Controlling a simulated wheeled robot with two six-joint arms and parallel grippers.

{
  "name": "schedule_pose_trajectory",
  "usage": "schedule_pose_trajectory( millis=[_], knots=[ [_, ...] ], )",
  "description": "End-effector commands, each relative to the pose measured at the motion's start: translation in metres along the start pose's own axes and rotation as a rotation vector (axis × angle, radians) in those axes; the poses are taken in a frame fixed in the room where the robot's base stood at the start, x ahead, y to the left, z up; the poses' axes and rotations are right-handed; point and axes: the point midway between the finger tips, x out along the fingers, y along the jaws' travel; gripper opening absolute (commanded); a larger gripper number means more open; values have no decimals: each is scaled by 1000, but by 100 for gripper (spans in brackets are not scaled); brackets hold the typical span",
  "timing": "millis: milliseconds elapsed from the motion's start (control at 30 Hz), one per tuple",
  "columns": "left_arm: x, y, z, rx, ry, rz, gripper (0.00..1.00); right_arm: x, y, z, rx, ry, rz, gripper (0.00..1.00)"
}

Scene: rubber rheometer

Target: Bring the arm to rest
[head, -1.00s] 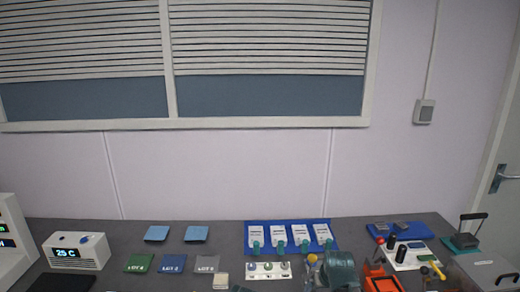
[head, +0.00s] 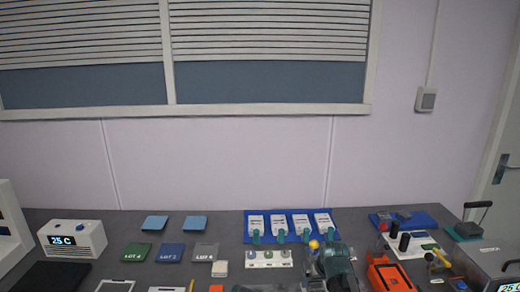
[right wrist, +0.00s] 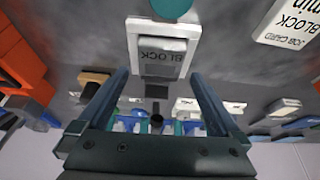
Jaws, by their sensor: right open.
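My right gripper (head: 332,262) shows as a dark teal body at the bottom of the head view, over the front middle of the bench. In the right wrist view, its two fingers (right wrist: 160,78) stand wide apart with nothing held between them. A white piece marked BLOCK (right wrist: 160,48) lies beyond the fingertips, apart from them as far as I can tell. My left gripper is not in view.
An orange tool or holder (head: 390,276) stands close right of the gripper. Behind are a blue mat (head: 248,231) with several white packets and a white rack (head: 268,259) with several round tops. Lot-marked sheets (head: 170,253) lie left. A grey box (head: 490,258) stands right.

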Motion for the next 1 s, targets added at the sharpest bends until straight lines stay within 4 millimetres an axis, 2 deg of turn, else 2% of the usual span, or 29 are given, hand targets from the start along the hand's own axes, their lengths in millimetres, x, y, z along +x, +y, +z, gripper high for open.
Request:
schedule_pose_trajectory(
  millis=[33, 133, 200, 600, 1000],
  knots=[
    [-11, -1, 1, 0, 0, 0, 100, -10, 0, -4, 0, 0, 0, 100],
    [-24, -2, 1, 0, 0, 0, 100, -22, 0, -9, 0, 0, 0, 100],
    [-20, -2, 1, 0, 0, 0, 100, -24, -10, 7, -2, 0, -1, 100],
    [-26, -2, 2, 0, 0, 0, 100, -53, -59, 59, -2, 0, -1, 100],
    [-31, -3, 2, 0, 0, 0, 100, -74, -96, 97, -2, -1, 0, 100]
  ],
)
